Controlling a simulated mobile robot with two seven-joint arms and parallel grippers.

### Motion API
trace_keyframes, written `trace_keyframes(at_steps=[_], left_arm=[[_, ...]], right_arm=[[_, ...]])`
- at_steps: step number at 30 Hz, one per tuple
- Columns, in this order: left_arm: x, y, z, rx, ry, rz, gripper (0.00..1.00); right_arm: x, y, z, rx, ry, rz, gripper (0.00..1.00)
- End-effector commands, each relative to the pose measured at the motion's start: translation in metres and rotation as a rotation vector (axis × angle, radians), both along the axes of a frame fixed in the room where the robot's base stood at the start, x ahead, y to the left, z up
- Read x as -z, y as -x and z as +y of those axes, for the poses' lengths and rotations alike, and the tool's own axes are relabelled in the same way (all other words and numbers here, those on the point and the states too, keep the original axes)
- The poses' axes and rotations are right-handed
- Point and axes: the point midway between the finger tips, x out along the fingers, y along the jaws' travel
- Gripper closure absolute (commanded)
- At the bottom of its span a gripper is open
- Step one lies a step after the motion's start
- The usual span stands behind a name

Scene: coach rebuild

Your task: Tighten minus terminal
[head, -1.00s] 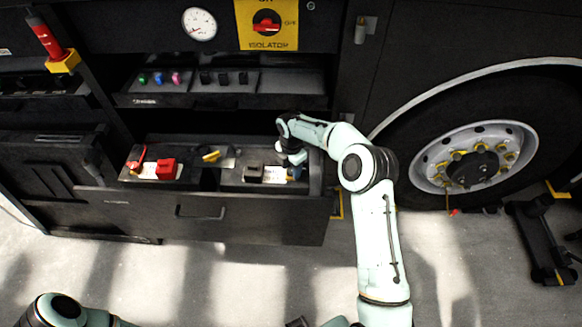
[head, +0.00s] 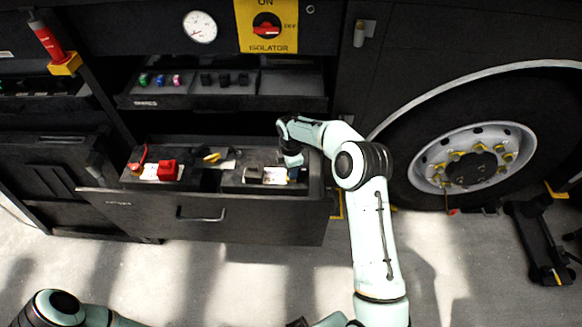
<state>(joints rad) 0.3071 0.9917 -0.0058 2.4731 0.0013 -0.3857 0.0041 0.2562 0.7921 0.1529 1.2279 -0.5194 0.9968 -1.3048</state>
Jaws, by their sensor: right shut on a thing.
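The open battery drawer (head: 130,207) holds two dark batteries with white labels. The left battery (head: 152,172) has a red block and a red clamp on it. The right battery (head: 238,181) carries a dark block (head: 252,173) at its front. My right gripper (head: 296,174) points down at the right end of this battery, by a dark terminal. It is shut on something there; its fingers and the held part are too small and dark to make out. My left arm shows at the bottom left, but its gripper is not in view.
A yellow-handled item (head: 212,157) lies between the batteries. Above the drawer is a spares shelf (head: 190,101) with coloured and black parts. A red isolator switch (head: 266,27) sits higher up. The wheel (head: 472,158) is at right. Floor in front is clear.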

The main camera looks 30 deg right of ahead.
Motion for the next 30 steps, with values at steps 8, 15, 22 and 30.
trace_keyframes(at_steps=[8, 15, 22, 30], left_arm=[[-0.007, -0.005, 0.0, 0.0, 0.0, -0.006, 0.57], [-0.01, -0.008, 0.0, 0.0, 0.0, -0.009, 0.57], [-0.013, -0.01, 0.0, 0.0, 0.0, -0.011, 0.57], [-0.015, -0.011, 0.0, 0.0, 0.0, -0.013, 0.57]], right_arm=[[-0.001, -0.001, 0.001, 0.263, -0.001, -0.001, 0.97], [-0.001, -0.001, 0.001, 0.491, -0.001, -0.002, 0.97], [-0.001, -0.001, 0.001, 0.709, -0.001, -0.003, 0.97], [-0.001, -0.001, 0.001, 0.935, -0.001, -0.003, 0.97]])
